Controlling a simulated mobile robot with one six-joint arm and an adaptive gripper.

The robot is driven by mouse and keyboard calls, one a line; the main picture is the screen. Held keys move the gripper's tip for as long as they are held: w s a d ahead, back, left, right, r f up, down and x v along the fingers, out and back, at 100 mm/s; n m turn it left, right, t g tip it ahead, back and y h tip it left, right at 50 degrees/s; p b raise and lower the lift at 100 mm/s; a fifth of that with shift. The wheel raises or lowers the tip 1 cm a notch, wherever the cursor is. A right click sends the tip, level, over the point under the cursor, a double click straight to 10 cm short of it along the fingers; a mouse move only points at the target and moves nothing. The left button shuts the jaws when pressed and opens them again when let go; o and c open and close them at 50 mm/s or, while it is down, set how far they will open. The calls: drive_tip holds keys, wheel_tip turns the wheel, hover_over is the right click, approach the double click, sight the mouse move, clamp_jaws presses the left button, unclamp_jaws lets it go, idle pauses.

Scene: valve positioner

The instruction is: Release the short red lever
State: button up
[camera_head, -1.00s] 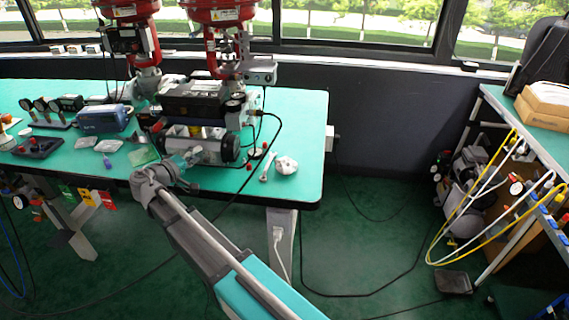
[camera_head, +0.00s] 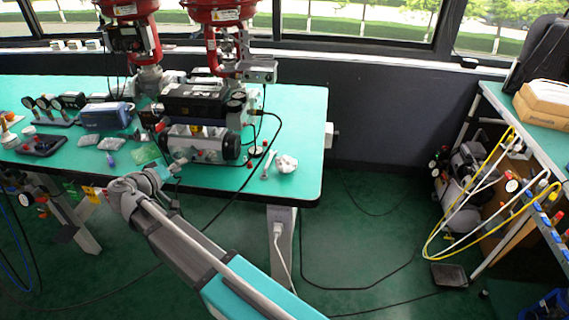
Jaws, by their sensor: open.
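The valve positioner assembly (camera_head: 203,103) stands on the green-topped table, with black housings above a silver and black cylinder (camera_head: 215,147). Small red parts show at its left front, one by the black housing (camera_head: 159,127). They are too small for me to tell which is the short red lever. My gripper (camera_head: 172,174) is at the table's front edge, left of and below the cylinder, apart from the red part by the housing. It looks open and empty. My wrist hides part of the table edge.
A blue box (camera_head: 106,116), gauges (camera_head: 44,103) and small bags (camera_head: 88,141) lie to the left. A wrench (camera_head: 268,166) and a crumpled white cloth (camera_head: 286,163) lie right of the cylinder. A black cable (camera_head: 277,135) hangs over the front edge. Open floor (camera_head: 370,235) lies to the right.

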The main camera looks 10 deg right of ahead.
drive_tip(key=p+v, duration=0.1)
drive_tip(key=v, duration=0.5)
drive_tip(key=d+g+p, duration=0.2)
drive_tip(key=d, duration=0.4)
drive_tip(key=d+g+p, duration=0.2)
drive_tip(key=d+p, duration=0.1)
drive_tip(key=d, duration=0.2)
drive_tip(key=d+m+g+y+p, duration=0.1)
drive_tip(key=d+p, duration=0.1)
drive_tip(key=d, duration=0.4)
drive_tip(key=shift+w+d+g, duration=0.2)
drive_tip(key=shift+d+g, duration=0.1)
drive_tip(key=shift+g, duration=0.1)
drive_tip(key=s+d+r+g+y+p, duration=0.1)
drive_tip(key=s+d+g+y+p, duration=0.1)
drive_tip(key=d, duration=0.5)
drive_tip(key=s+d+r+m+g+y+p, duration=0.1)
drive_tip(key=s+d+r+g+y+p, duration=0.1)
drive_tip(key=s+d+p, duration=0.3)
drive_tip(key=shift+d+g+y+p, duration=0.55)
drive_tip(key=shift+d+p, duration=0.75)
drive_tip(key=shift+d, duration=0.5)
drive_tip(key=shift+s+r, duration=0.1)
drive_tip(key=s+d+m+g+y+p, duration=0.1)
drive_tip(key=s+d+y, duration=0.2)
drive_tip(key=s+d, duration=0.1)
drive_tip(key=shift+s+d+r, duration=0.25)
drive_tip(key=shift+s+d, duration=0.05)
drive_tip(key=shift+s, duration=0.15)
drive_tip(key=shift+w+a, duration=0.1)
